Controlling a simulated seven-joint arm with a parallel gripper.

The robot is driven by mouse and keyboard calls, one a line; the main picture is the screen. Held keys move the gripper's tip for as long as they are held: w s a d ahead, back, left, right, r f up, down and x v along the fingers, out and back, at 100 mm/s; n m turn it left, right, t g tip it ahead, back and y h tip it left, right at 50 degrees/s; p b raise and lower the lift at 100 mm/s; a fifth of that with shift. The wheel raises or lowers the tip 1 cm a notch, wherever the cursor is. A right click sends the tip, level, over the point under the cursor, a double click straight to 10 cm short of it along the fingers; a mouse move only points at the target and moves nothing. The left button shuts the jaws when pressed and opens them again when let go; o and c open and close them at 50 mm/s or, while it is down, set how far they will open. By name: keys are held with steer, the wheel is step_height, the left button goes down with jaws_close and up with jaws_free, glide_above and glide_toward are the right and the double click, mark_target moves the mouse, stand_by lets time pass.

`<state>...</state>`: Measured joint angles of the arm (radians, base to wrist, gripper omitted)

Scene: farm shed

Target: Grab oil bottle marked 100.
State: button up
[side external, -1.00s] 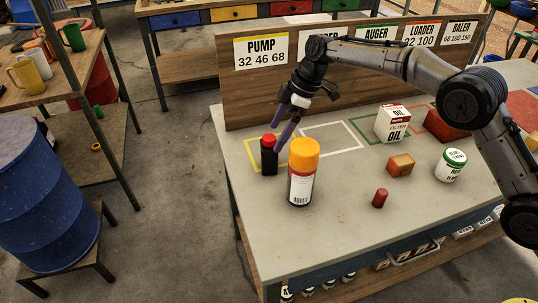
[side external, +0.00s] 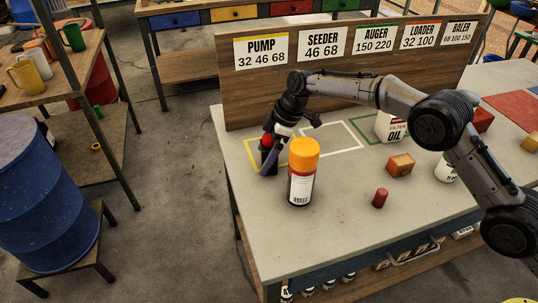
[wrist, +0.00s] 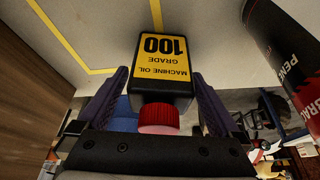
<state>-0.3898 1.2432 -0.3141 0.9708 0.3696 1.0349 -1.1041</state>
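The oil bottle (side external: 268,157) is small and black with a red cap, standing upright in the yellow-outlined area under the PUMP sign. In the wrist view its yellow label (wrist: 162,60) reads, upside down, "MACHINE OIL GRADE 100". My gripper (side external: 266,166) reaches down over it from above, partly hiding it in the side view. In the wrist view, the purple fingers of my gripper (wrist: 156,82) are apart, one on each side of the bottle, with a visible gap at the left finger. Contact at the right finger is unclear.
A taller orange-capped can (side external: 301,185) stands close to the bottle's right; it also shows in the wrist view (wrist: 285,50). A wooden sign board (side external: 240,95) rises behind.

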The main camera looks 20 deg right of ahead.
steer(key=c, duration=1.4)
steer(key=shift+r, duration=0.15)
steer(key=shift+c, duration=0.6)
